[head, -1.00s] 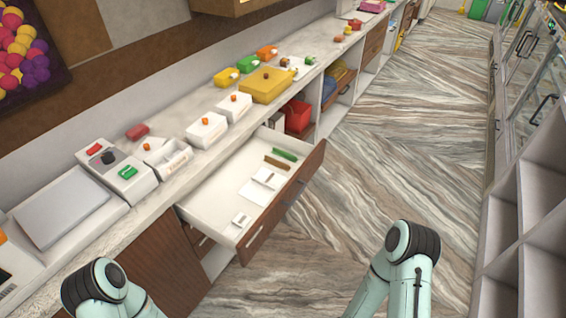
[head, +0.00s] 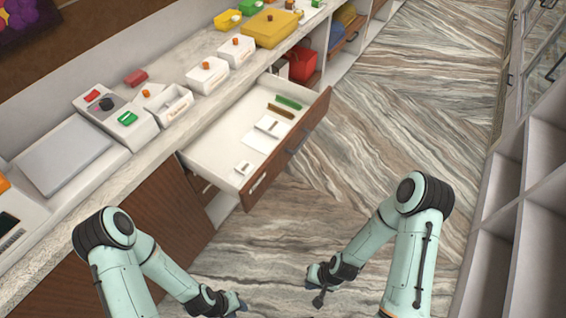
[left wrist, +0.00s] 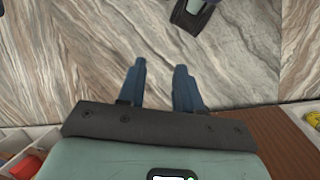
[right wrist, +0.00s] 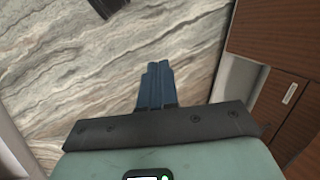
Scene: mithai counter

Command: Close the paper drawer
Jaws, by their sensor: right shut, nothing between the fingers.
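The paper drawer (head: 225,145) stands pulled out from under the counter in the head view, with its wooden front (head: 285,148) facing the aisle. Papers, small white boxes and a green and a brown item lie inside it. My left gripper (head: 243,307) is low at the bottom of the head view, in front of the cabinet and apart from the drawer. Its fingers are open and empty in the left wrist view (left wrist: 160,75). My right gripper (head: 312,284) is over the floor, below and apart from the drawer front. Its fingers are shut and empty in the right wrist view (right wrist: 155,70).
The marble counter (head: 145,165) runs along the left with a scale (head: 65,155), white boxes and a yellow box (head: 270,28). A red bin (head: 302,63) sits in an open bay beyond the drawer. White shelving (head: 535,200) stands at right. The aisle floor between is clear.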

